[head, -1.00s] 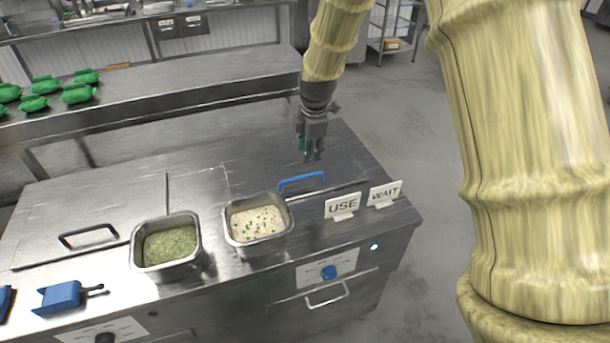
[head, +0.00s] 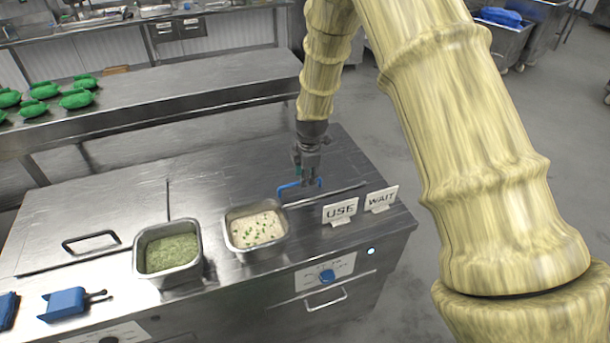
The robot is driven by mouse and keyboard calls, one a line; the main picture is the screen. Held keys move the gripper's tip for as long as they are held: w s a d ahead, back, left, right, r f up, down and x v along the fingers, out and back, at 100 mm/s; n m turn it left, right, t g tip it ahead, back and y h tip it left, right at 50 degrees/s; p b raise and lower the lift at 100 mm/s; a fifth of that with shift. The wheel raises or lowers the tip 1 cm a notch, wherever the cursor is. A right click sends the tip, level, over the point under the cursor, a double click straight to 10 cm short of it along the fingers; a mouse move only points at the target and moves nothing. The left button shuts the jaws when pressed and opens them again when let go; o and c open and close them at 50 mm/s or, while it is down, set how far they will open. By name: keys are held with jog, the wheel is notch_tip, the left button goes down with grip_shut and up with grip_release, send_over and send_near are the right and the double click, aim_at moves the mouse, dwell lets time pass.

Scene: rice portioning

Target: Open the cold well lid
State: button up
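Two flat steel lids lie closed in the counter top. The right lid (head: 235,172) has a blue handle (head: 284,190) near its front edge, and the left lid (head: 100,205) has a black handle (head: 90,241). No label shows which one is the cold well lid. My gripper (head: 312,183) points down at the right end of the blue handle and covers part of it. Its fingers are at or very near the bar. They are too small to tell whether they are closed on it.
A pan of green herbs (head: 168,249) and a pan of rice (head: 256,228) stand in front of the lids. A USE sign (head: 340,210) and a WAIT sign (head: 381,199) stand at right. A blue scoop (head: 68,303) lies at front left. Green packets (head: 76,99) lie on the back counter.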

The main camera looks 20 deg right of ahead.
jog(key=shift+w+f, duration=0.15)
jog(key=shift+f, duration=0.75)
grip_shut()
